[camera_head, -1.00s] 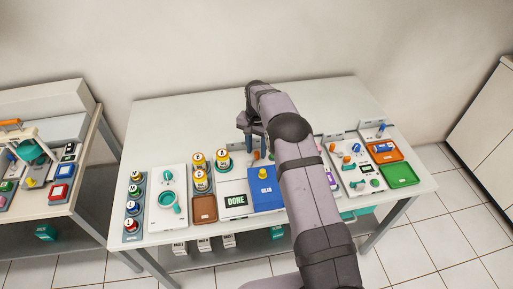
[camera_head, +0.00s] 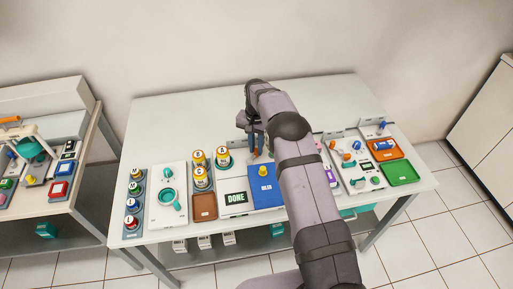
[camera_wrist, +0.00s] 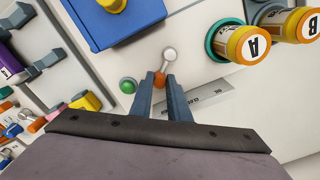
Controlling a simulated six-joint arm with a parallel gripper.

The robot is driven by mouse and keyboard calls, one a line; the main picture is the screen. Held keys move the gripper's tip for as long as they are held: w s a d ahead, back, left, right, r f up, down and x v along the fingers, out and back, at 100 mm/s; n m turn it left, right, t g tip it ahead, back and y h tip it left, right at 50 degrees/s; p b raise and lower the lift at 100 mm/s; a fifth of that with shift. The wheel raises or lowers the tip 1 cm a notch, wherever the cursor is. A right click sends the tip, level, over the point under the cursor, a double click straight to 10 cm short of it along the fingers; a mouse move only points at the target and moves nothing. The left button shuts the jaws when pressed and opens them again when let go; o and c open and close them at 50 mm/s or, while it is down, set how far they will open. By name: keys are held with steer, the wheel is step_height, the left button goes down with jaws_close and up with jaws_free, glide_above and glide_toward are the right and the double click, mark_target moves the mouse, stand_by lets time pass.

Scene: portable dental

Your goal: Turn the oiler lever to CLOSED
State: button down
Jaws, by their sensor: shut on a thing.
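A small lever with a grey round end (camera_wrist: 169,54) and an orange part (camera_wrist: 159,80) stands on a pale surface beside the blue box, in the wrist view. My gripper (camera_wrist: 160,77) is shut on the orange part, one blue-grey finger on each side. The pale label plate (camera_wrist: 195,103) behind the fingers is upside down and partly hidden, so I cannot read the lever's marking. In the head view my gripper (camera_head: 255,155) is low over the table behind the blue box (camera_head: 264,192), and my arm hides much of that spot.
A green button (camera_wrist: 128,85) is close left of the fingers in the wrist view. Yellow-capped bottles (camera_head: 199,158) stand to the left. A display (camera_head: 236,197) reads DONE. An orange tray (camera_head: 383,155) and a green tray (camera_head: 400,174) lie at the right. The table's back is clear.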

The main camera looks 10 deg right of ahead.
steer(key=n+b, duration=0.1)
steer(key=n, duration=0.1)
steer(key=w+a+n+b, duration=0.1)
steer(key=n, duration=0.1)
steer(key=shift+a+n, duration=0.15)
steer(key=shift+n, duration=0.15)
steer(key=shift+w+a+r+n, duration=0.1)
steer(key=shift+a+n, duration=0.15)
steer(key=shift+n, duration=0.6)
steer(key=shift+w+a+f+n, duration=0.1)
steer(key=shift+a+n, duration=0.2)
steer(key=shift+n, duration=0.5)
steer(key=shift+w+a+r+n, duration=0.1)
steer(key=shift+a+n, duration=0.15)
steer(key=shift+n, duration=0.6)
steer(key=c, duration=1.7)
jaws_free()
steer(key=shift+o, duration=0.2)
step_height(320, 180, up, 7)
steer(key=b, duration=0.2)
steer(key=shift+r, duration=0.15)
steer(key=shift+s, duration=0.1)
